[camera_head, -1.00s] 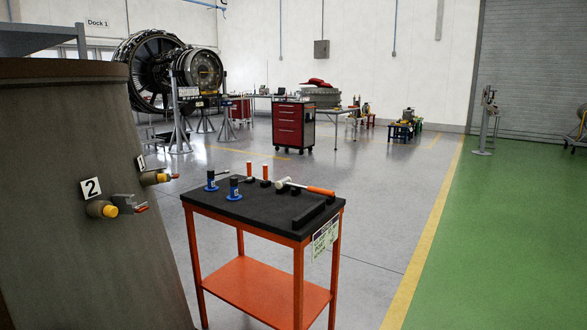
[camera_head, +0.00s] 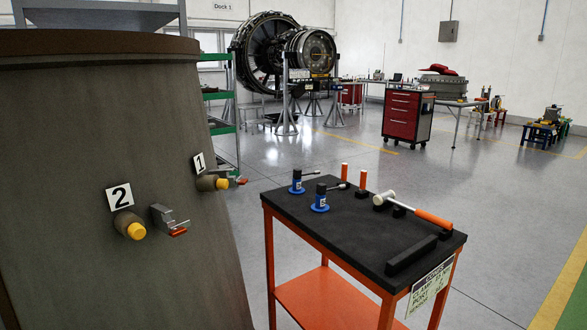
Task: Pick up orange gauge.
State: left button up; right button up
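Two slim orange upright pieces stand at the back of the black top (camera_head: 330,222) of an orange cart. One orange piece (camera_head: 344,171) is further left; the other orange piece (camera_head: 362,179) is just right of it. Dark bases show at their feet. Either could be the orange gauge; I cannot tell which. A mallet (camera_head: 418,212) with an orange handle and pale head lies to their right. Neither of my grippers shows in the head view.
A large brown curved casing (camera_head: 80,160) with yellow-capped ports fills the left. Open floor (camera_head: 500,230) lies right of the cart.

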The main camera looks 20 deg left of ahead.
aim_at(344, 168)
jog(key=z, duration=1.15)
jog(key=i, duration=5.15)
jog(key=u, duration=2.95)
jog(key=i, duration=3.35)
